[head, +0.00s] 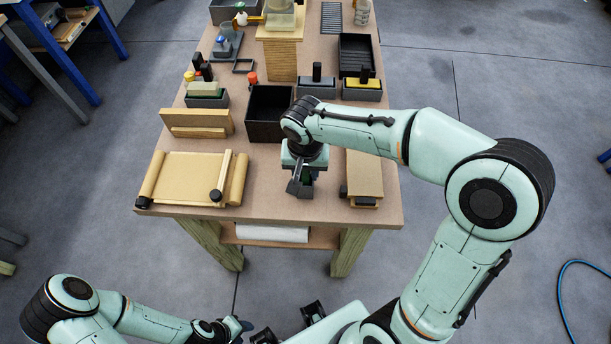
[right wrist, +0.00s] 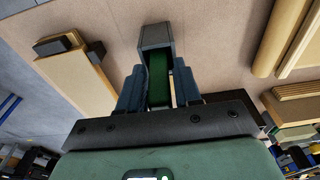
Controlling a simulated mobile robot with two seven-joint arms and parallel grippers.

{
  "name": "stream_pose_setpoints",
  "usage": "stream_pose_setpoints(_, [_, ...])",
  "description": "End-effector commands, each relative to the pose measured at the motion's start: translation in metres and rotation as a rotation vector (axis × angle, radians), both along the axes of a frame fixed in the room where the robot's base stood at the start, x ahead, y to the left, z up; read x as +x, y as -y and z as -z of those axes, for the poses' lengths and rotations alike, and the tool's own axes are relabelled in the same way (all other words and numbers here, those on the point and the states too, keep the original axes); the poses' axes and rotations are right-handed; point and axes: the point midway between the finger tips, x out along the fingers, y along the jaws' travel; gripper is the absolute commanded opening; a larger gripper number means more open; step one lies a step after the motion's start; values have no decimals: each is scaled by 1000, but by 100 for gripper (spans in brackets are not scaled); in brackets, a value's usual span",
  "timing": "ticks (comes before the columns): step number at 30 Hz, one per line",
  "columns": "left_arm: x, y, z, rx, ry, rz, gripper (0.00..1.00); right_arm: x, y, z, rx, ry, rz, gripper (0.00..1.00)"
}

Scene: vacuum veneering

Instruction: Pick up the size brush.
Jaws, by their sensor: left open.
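My right gripper (head: 302,178) points down over the front of the workbench. In the right wrist view its two blue-grey fingers (right wrist: 158,88) stand on either side of a green piece (right wrist: 157,80) with a dark grey block (right wrist: 154,38) just beyond. The green piece may be the size brush, but its bristles do not show and I cannot be sure. The grey block also shows below the gripper in the head view (head: 299,189). I cannot tell whether the fingers press on the green piece. My left gripper (head: 250,332) is open and empty, low in front of the bench.
A wooden board with rollers (head: 188,177) lies at the front left of the bench. A long wooden block (head: 364,178) lies close to the right of my right gripper. A black open bin (head: 268,112) and handled blocks (head: 317,85) stand behind. Bare bench (head: 270,190) shows at the front.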

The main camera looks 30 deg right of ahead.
Motion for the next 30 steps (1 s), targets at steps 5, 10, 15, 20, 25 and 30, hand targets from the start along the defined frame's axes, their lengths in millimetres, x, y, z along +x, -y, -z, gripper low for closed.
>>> stream_pose_setpoints(5, [0,0,0,0,0,0,43,0,0,0,-1,1,0,0])
stream_pose_setpoints(10, [0,0,0,0,0,0,43,0,0,-1,-1,1,0,0])
stream_pose_setpoints(15, [0,0,-1,0,0,0,43,0,0,-6,0,2,0,0])
stream_pose_setpoints(20, [2,0,-4,0,2,0,43,1,0,-23,0,6,1,0])
stream_pose_setpoints(25, [6,0,-9,0,7,0,43,1,0,-55,0,7,1,0])
stream_pose_setpoints(30, [11,0,-16,0,12,0,43,1,-1,-97,1,8,-1,0])
